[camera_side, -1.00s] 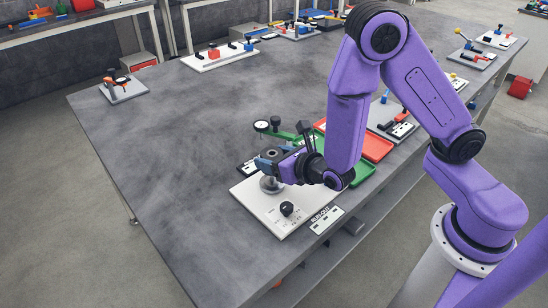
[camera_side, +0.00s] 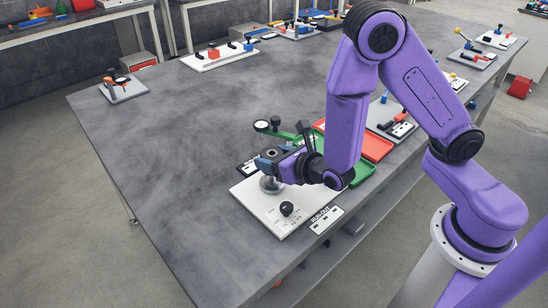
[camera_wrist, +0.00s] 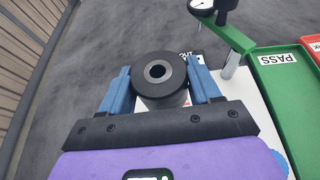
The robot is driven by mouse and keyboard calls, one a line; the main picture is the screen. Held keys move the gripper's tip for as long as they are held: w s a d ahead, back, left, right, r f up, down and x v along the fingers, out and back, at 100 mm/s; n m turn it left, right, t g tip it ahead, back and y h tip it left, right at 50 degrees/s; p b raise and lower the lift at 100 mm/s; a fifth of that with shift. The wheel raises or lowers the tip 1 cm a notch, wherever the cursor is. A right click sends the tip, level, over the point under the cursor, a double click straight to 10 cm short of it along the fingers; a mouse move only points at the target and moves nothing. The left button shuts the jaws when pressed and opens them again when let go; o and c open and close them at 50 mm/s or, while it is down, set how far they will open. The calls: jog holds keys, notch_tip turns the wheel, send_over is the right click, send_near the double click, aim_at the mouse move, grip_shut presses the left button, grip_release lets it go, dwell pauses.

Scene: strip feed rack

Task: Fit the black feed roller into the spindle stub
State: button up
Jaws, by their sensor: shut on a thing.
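The black feed roller (camera_wrist: 159,70) is a short ring with a central bore, held upright between the blue fingers of my gripper (camera_wrist: 160,88) in the wrist view. In the side view my gripper (camera_side: 271,160) is shut on the roller (camera_side: 272,153) above the white base plate. A round metal piece (camera_side: 270,185), seemingly the base of the spindle stub, shows directly under the gripper. The stub's tip is hidden by the roller and fingers, so I cannot tell whether the roller is around it or just above it.
The white plate (camera_side: 273,216) carries a black knob (camera_side: 287,208) in front. A green arm with a dial gauge (camera_side: 262,126) stands close behind my gripper. Green (camera_wrist: 286,80) and red (camera_side: 375,147) trays lie to the right.

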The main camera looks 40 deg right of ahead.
jog(key=shift+f, duration=2.05)
jog(key=o, duration=1.2)
jog(key=shift+s, duration=0.15)
jog(key=v, duration=1.1)
jog(key=shift+s+r, duration=0.2)
jog(key=shift+s, duration=0.1)
jog(key=shift+d+r, duration=0.1)
